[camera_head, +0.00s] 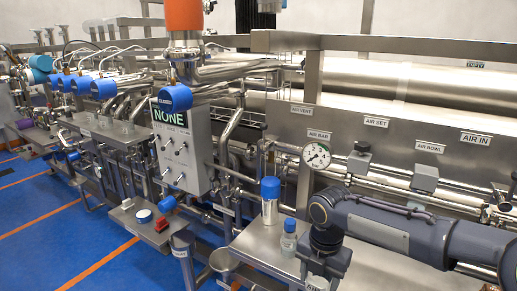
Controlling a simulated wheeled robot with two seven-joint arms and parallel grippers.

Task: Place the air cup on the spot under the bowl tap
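My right arm comes in from the right, and its wrist bends down over the front bench. The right gripper (322,268) points down near the bottom edge; its fingers are too hidden to tell open from shut. A small pale piece lettered "AIR" (317,284) shows just below it, cut by the frame edge; I cannot tell if it is the air cup or a label, or if it is held. The "AIR BOWL" label (430,147) is on the grey panel, above a dark grey block (425,178). The bowl tap and the spot under it are not clearly visible. My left gripper is not in view.
A tall container with a blue cap (270,203) and a small clear bottle with a blue lid (289,242) stand on the metal bench (255,245), left of my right wrist. A pressure gauge (316,155) and pipes stand behind. Blue floor (60,235) is open at left.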

